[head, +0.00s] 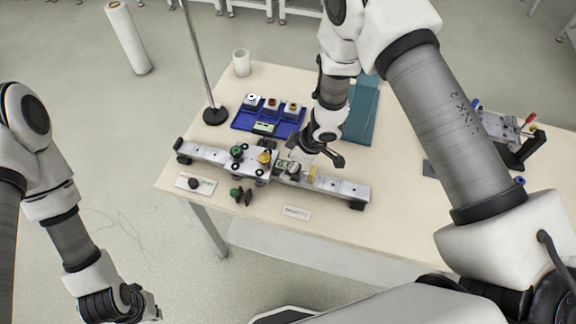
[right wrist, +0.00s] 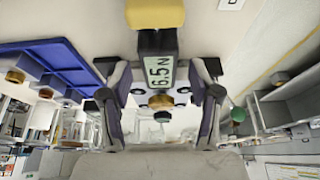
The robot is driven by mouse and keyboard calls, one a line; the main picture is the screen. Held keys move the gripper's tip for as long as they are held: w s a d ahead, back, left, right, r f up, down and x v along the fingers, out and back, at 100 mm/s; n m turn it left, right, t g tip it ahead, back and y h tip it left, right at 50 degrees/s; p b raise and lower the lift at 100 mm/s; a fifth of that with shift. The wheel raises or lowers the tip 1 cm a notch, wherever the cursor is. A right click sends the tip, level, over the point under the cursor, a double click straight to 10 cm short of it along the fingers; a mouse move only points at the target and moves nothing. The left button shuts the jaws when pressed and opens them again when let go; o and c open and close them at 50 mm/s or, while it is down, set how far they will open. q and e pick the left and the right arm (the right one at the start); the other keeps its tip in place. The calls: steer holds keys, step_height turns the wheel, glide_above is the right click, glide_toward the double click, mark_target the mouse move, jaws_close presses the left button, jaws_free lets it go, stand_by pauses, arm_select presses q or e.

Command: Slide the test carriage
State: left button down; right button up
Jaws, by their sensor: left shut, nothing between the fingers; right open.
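A long metal rail (head: 345,188) lies slantwise along the table's front. What looks like the carriage (head: 261,168), a block with a gold knob (head: 264,157), sits mid-rail; a green knob (head: 236,151) is left of it. Right of the gold knob is a small gauge; in the right wrist view its display (right wrist: 159,76) reads 6.5 N. My right gripper (right wrist: 160,107) is open, fingers to either side of the gauge's line with the gold knob showing between them; contact cannot be told. My left gripper (head: 146,306) is shut and empty, low at left, away from the table.
A blue tray (head: 241,125) with several small blocks stands behind the rail. A pole on a black base (head: 214,115), a white cup (head: 241,63) and a teal mat (head: 357,125) are farther back.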

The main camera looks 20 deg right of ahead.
steer(key=v, duration=1)
